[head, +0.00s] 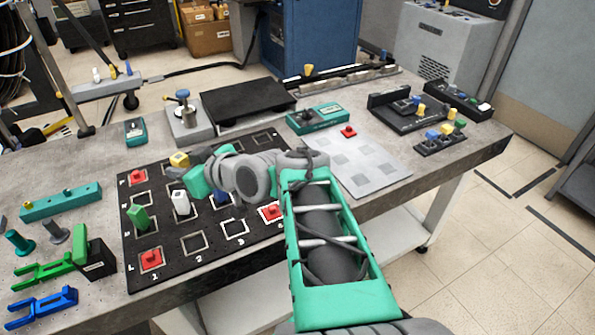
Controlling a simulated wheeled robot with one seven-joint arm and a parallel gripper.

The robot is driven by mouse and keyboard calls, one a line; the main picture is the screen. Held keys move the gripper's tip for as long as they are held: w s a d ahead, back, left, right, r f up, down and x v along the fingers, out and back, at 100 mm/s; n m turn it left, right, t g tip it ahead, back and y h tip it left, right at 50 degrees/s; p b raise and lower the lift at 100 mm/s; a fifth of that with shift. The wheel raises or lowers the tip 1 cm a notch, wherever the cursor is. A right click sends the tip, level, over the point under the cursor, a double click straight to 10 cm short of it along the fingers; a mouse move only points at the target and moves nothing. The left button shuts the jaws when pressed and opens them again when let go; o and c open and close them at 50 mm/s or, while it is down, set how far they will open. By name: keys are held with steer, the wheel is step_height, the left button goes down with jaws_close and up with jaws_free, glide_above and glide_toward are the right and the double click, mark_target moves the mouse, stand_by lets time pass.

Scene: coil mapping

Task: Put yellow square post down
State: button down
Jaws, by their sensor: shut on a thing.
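The yellow square post (179,159) shows at the far left end of my gripper (178,170), above the back part of the black grid mat (208,262). My gripper is shut on the post, and its fingers and the lower part of the post are mostly hidden by the wrist. I cannot tell whether the post touches the mat. On the mat stand red posts (137,178), a green post (139,217), a white post (181,203) and a blue post (221,197) partly behind my arm.
Green and blue brackets (45,303) and a teal bar (62,202) lie left of the mat. A black plate (248,100) and a meter (316,118) stand behind. A grey sheet (365,165) with a red piece lies right. Several front mat squares are empty.

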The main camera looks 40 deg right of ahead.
steer(key=s+d+m+h+p, duration=0.35)
steer(key=s+d, duration=0.45)
steer(key=d, duration=0.3)
steer(key=s+d+m+h+p, duration=0.2)
steer(key=s+d+m+h, duration=0.15)
steer(key=s+d, duration=0.65)
steer(key=shift+n, duration=0.5)
steer(key=f+x, duration=0.1)
steer(key=x, duration=0.5)
steer(key=s+f+x, duration=0.1)
steer(key=x, duration=0.5)
steer(key=d+f+x, duration=0.1)
steer(key=x, duration=0.5)
steer(key=shift+s+f+p, duration=0.25)
steer(key=shift+s+p, duration=0.05)
steer(key=shift+s, duration=0.1)
steer(key=shift+f, duration=1.4)
steer(key=shift+f, duration=0.2)
steer(key=c, duration=1.2)
jaws_free()
steer(key=shift+o, duration=0.2)
